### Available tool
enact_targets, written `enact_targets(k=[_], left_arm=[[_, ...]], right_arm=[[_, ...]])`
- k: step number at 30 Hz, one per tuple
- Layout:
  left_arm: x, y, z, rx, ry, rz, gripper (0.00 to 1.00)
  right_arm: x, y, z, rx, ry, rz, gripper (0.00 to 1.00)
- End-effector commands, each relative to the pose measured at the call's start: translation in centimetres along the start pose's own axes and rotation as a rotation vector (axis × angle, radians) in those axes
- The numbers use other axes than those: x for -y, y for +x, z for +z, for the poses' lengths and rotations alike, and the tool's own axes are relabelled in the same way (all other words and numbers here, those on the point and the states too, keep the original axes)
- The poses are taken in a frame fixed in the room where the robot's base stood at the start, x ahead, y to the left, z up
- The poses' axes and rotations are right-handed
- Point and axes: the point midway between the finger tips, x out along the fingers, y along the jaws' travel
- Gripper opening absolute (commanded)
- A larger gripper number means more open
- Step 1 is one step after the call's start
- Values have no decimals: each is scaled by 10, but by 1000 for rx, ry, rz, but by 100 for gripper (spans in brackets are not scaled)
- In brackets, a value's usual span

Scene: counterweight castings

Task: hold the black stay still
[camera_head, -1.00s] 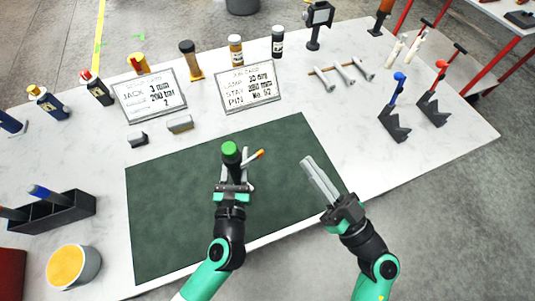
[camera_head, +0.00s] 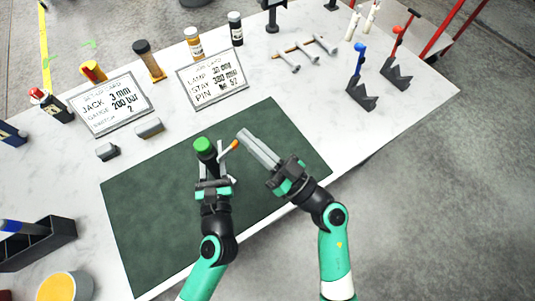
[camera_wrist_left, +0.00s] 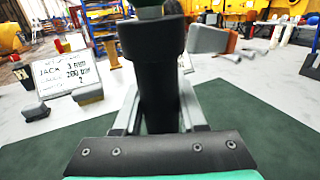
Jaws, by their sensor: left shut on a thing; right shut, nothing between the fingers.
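The black stay (camera_head: 209,159) is a dark upright post with a green cap (camera_head: 203,145). My left gripper (camera_head: 212,182) is shut on it above the dark green mat (camera_head: 140,215). In the left wrist view the black stay (camera_wrist_left: 160,80) stands between the fingers, its top cut off by the frame; I cannot see whether its foot touches the mat.
Two printed cards (camera_head: 212,79) and small grey blocks (camera_head: 149,128) lie behind the mat. Bottles (camera_head: 193,43) stand farther back. Grey stands with blue and red tops (camera_head: 360,90) are at the right. A black holder (camera_head: 40,245) is at the left. The mat's right part is clear.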

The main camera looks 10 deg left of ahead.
Motion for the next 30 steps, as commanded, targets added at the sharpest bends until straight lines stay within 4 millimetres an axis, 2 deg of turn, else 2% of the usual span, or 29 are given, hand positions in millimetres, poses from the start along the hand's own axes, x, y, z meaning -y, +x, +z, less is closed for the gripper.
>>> enact_targets(k=[3,6,12,30], left_arm=[[0,0,-1,-1,0,0,0],[0,0,0,-1,0,0,0],[0,0,0,-1,0,0,0],[0,0,0,-1,0,0,0]], right_arm=[[1,24,1,0,2,-2,0],[0,13,22,4,6,3,0],[0,8,36,0,1,0,0],[0,6,40,1,34,12,0]])
